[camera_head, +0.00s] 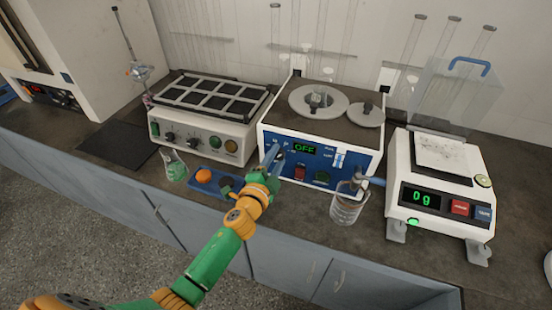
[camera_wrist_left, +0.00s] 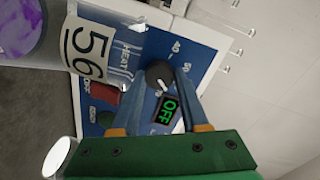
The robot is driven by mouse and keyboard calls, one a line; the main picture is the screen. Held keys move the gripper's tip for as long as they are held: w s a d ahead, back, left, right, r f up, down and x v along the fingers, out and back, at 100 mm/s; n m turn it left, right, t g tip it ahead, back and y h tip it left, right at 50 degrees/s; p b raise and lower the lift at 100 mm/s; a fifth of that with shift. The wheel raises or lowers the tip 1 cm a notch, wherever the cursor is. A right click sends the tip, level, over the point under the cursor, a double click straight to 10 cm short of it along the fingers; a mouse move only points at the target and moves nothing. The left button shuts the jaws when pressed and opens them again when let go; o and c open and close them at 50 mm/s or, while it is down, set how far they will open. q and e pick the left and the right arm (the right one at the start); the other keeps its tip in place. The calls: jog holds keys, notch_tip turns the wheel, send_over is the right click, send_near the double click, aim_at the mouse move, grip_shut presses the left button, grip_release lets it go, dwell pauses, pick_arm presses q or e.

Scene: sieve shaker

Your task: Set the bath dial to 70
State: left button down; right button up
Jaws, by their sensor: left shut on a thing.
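The bath (camera_head: 371,166) is a white box with a blue front panel, which also fills much of the left wrist view (camera_wrist_left: 150,48). Its green display (camera_head: 305,149) reads OFF, also in the left wrist view (camera_wrist_left: 167,108). The dark round dial (camera_wrist_left: 159,75) sits on the panel beside the display, with a white pointer mark and printed numbers around it. My left gripper (camera_head: 275,157) is at the left of the panel, and its two blue fingers (camera_wrist_left: 156,88) are closed on the dial. In the head view the gripper mostly hides the dial. My right gripper is not in view.
A red switch (camera_head: 300,172) and a green one (camera_head: 322,178) are on the panel. A balance (camera_head: 436,187) is at right, a hotplate unit (camera_head: 203,134) at left, and a flask (camera_head: 175,170) and orange ball (camera_head: 203,176) in front.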

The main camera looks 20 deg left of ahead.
pick_arm(q)
jog(key=m+y, duration=0.1)
jog(key=m, duration=0.5)
jog(key=shift+f, duration=0.1)
jog(key=shift+m, duration=0.3)
dwell(0.3)
jog(key=shift+c, duration=2.1)
grip_release()
jog(key=s, duration=0.7)
jog(key=shift+r, duration=0.25)
jog(key=shift+s, duration=0.1)
